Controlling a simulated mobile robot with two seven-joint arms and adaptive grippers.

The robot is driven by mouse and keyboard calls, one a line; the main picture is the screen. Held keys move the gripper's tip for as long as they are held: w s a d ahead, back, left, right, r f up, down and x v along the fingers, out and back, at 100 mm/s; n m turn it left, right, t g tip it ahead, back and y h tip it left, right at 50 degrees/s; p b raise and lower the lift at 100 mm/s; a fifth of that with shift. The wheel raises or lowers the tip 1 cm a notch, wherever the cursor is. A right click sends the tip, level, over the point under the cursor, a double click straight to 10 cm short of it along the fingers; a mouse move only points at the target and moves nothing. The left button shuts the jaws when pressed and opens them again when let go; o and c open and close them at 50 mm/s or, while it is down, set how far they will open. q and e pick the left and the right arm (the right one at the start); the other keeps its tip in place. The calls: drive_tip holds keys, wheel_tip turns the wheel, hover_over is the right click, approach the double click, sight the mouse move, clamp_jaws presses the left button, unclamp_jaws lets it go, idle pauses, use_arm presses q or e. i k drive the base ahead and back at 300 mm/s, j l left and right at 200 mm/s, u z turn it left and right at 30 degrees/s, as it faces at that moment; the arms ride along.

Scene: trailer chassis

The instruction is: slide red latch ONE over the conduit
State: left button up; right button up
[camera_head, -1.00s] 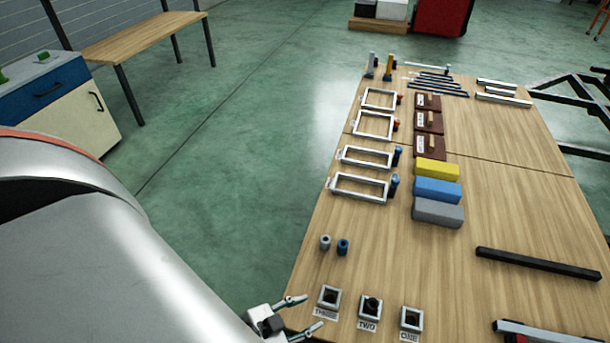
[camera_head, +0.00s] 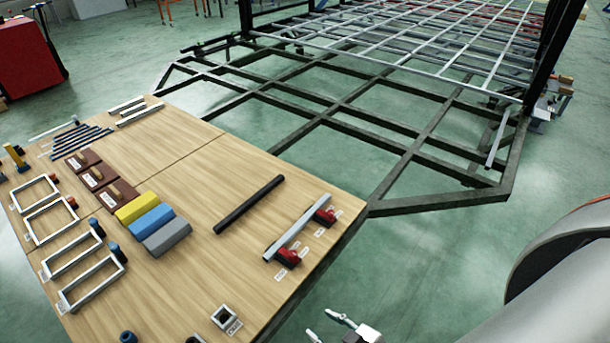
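Two red latches lie at the right edge of the wooden table, a nearer one (camera_head: 288,258) and a farther one (camera_head: 325,216). Small white labels lie beside them, too small to read, so I cannot tell which latch is ONE. A grey bar (camera_head: 296,228) lies along the latches, and a black bar (camera_head: 249,204) lies left of it; I cannot tell which is the conduit. My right gripper (camera_head: 327,326) is at the bottom edge, off the table's right side, with its fingers apart and empty. It is clear of the latches. My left gripper is out of view.
The table (camera_head: 200,270) also holds yellow, blue and grey blocks (camera_head: 150,222), several metal frames (camera_head: 78,256) and a small square holder (camera_head: 225,317). The dark trailer chassis (camera_head: 400,150) stands behind the table. Green floor is open right of the table.

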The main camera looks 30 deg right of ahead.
sight(329, 215)
drive_tip(key=z, duration=1)
